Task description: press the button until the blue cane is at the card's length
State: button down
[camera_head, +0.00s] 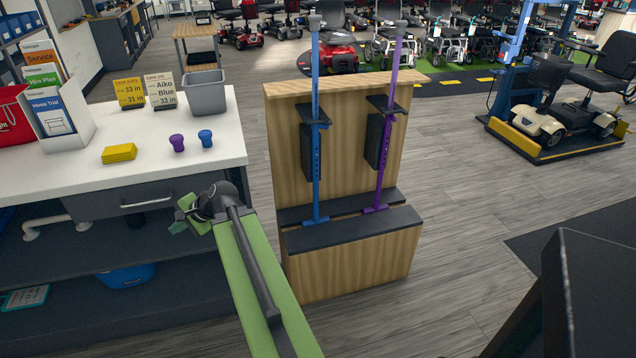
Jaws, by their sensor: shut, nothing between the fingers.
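The blue cane (315,92) stands upright on the left of a wooden stand, its foot on the dark ledge. A row of small holes shows on its lower shaft; I cannot pick out the button. A beige card (161,91) on the counter reads "Aiko Blue 33 in". A yellow card (129,93) beside it shows 33 in and 31 in. My gripper (188,214), with green fingers, is shut and empty in front of the counter's drawer, left of and apart from the blue cane.
A purple cane (392,90) stands right of the blue one on the wooden stand (345,268). Open floor lies right of the stand; scooters stand behind.

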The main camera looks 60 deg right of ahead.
jog(key=s+d+f+m+t+h+b, duration=0.1)
jog(key=s+d+m+t+h+b, duration=0.25)
jog(key=d, duration=0.65)
jog(key=s+d+m+h+b, duration=0.25)
jog(key=s+d+m, duration=0.25)
jog(key=d+m, duration=0.3)
jog(key=s+d+f+m+t+h+b, duration=0.1)
jog(key=s+d+m+t+h+b, duration=0.3)
jog(key=d, duration=0.7)
jog(key=s+d+m+g+h+b, duration=0.1)
jog(key=s+d+m+g+h, duration=0.1)
jog(key=s+d+m, duration=0.3)
jog(key=s+d+r+m+g+h+b, duration=0.1)
jog(key=s+d+m, duration=0.5)
jog(key=s, duration=0.6)
jog(key=d+g+h, duration=0.1)
jog(key=h, duration=0.1)
jog(key=shift+s+d+r+h+b, duration=0.2)
jog(key=shift+d+r+h+b, duration=0.1)
jog(key=shift+b, duration=0.1)
jog(key=shift+m, duration=0.25)
